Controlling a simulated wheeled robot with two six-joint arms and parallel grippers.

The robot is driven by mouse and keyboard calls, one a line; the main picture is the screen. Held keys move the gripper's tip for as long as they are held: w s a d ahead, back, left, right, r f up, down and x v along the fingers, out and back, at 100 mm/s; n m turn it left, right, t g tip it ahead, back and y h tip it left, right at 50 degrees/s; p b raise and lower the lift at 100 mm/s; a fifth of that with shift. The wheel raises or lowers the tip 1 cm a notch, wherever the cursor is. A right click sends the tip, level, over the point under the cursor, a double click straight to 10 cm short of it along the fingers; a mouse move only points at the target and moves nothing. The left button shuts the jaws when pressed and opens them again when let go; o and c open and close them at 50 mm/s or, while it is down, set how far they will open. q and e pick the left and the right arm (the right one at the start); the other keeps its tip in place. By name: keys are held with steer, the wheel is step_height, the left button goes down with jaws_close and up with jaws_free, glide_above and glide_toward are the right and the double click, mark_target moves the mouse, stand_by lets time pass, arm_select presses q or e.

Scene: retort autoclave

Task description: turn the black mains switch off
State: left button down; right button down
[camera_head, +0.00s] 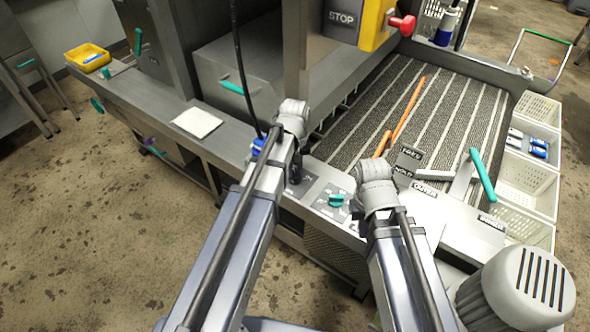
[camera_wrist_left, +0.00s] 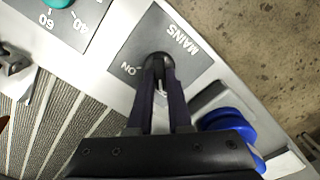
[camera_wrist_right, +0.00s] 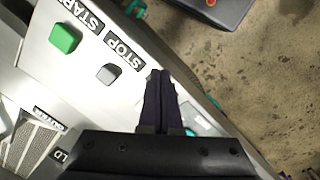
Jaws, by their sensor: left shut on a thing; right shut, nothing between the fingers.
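The black mains switch (camera_wrist_left: 158,59) sits on a dark plate (camera_wrist_left: 181,63) lettered MAINS and ON in the left wrist view. My left gripper (camera_wrist_left: 160,70) is shut on the switch, with its two fingertips against the sides of the knob. In the head view my left gripper (camera_head: 293,182) reaches down to the plate, and my own wrist mostly hides the switch. My right gripper (camera_wrist_right: 160,76) is shut and empty, over the panel edge beside the grey STOP button (camera_wrist_right: 108,74). My right arm hides its fingers in the head view.
A turquoise dial (camera_head: 336,200) stands right of the switch plate. A blue round part (camera_wrist_left: 228,122) lies close to my left fingers. A green START button (camera_wrist_right: 65,39) is near my right gripper. A turquoise-handled lever (camera_head: 482,175) stands at the right by the striped conveyor (camera_head: 440,110).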

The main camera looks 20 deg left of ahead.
mark_target(295, 173)
stand_by(0.4)
arm_select(q)
steer(key=c, duration=0.8)
jaws_free()
steer(key=shift+c, duration=0.2)
step_height(295, 173, up, 8)
steer(key=p, duration=0.8)
arm_select(e)
step_height(295, 173, up, 8)
arm_select(q)
steer(key=shift+f, duration=0.1)
arm_select(e)
steer(key=shift+f, duration=0.15)
arm_select(q)
steer(key=s+d+m+y, duration=0.1)
steer(key=s+d+m, duration=0.7)
steer(key=s, duration=0.7)
steer(key=d, duration=0.2)
steer(key=shift+d+m, duration=0.35)
steer(key=shift+m, duration=0.05)
